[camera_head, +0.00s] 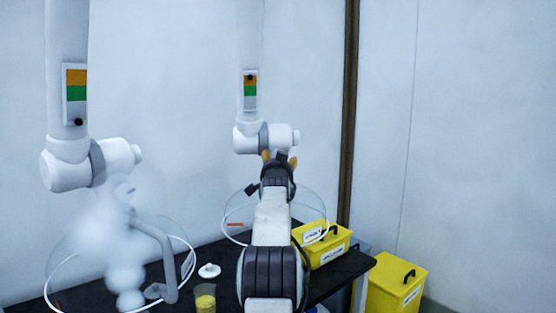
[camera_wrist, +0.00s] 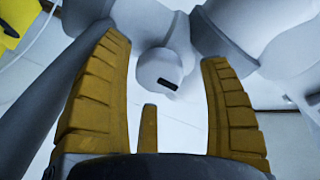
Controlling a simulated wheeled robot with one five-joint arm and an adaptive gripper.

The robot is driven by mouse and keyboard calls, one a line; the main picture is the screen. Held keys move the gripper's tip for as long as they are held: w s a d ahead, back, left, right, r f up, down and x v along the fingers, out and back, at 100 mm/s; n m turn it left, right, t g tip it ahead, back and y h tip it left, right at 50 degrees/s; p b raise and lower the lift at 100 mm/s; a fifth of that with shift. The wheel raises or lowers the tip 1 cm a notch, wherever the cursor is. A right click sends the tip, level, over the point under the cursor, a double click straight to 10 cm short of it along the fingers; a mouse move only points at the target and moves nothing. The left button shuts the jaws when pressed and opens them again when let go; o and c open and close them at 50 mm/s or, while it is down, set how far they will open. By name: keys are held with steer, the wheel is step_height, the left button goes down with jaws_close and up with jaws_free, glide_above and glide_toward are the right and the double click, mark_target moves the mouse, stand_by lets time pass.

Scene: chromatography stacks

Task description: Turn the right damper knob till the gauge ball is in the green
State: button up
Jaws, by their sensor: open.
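The right damper knob is a pale round end with a dark slot (camera_wrist: 160,72) in the wrist view. It shows between my two yellow fingers, with a gap on each side. My gripper (camera_head: 279,158) is open, just below the right duct's joint (camera_head: 262,138) in the head view; its fingers also show in the wrist view (camera_wrist: 165,50). The right gauge (camera_head: 250,91) on the duct above has an orange band, a green band and a grey part from the top down. Its dark ball (camera_head: 250,77) is in the orange.
The left duct (camera_head: 70,160) has a similar gauge (camera_head: 76,97), its ball in the bottom grey part. White vapour (camera_head: 110,235) hangs below it. A beaker of yellow material (camera_head: 205,299) and yellow bins (camera_head: 325,250) (camera_head: 395,285) stand lower down. The black bench (camera_head: 220,252) lies beneath.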

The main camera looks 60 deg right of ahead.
steer(key=shift+p+x, duration=0.5)
steer(key=shift+x, duration=0.45)
